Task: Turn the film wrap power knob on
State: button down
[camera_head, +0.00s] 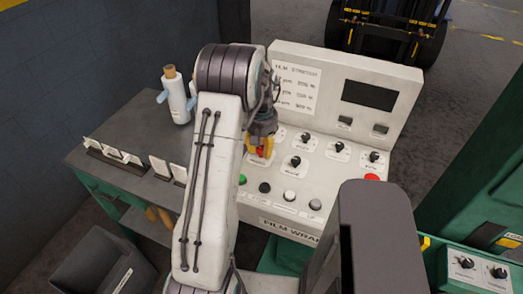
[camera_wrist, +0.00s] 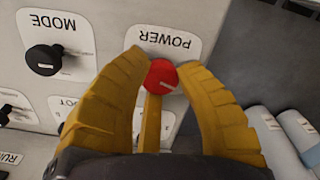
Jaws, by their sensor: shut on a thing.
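The film wrap panel (camera_head: 345,115) is a pale sloped console with several black knobs. The red power knob (camera_wrist: 162,76) sits below the upside-down POWER label (camera_wrist: 172,42) in the wrist view. My gripper (camera_wrist: 157,72) has yellow fingers on both sides of the red knob and is shut on it. In the head view my gripper (camera_head: 261,148) is at the panel's left side, with a bit of the red knob (camera_head: 261,152) showing between the fingers. The white line on the knob lies slightly tilted; the knob's on and off marks cannot be read.
The black MODE knob (camera_wrist: 43,59) is beside the power knob. A grey bin (camera_head: 100,265) is at lower left.

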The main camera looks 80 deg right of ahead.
aim_at(262, 149)
jog(key=m, duration=0.2)
jog(key=m+b, duration=0.1)
jog(key=shift+a+f+m, duration=0.1)
jog(key=shift+f+m, duration=0.15)
jog(key=shift+m, duration=0.15)
jog(key=m+b, duration=0.1)
jog(key=m, duration=0.2)
jog(key=shift+m, duration=0.3)
jog(key=m+b, duration=0.1)
jog(key=m, duration=0.5)
jog(key=shift+m, duration=0.3)
jog(key=c, duration=0.8)
grip_release()
jog(key=shift+r, duration=0.15)
notch_tip(262, 149, up, 12)
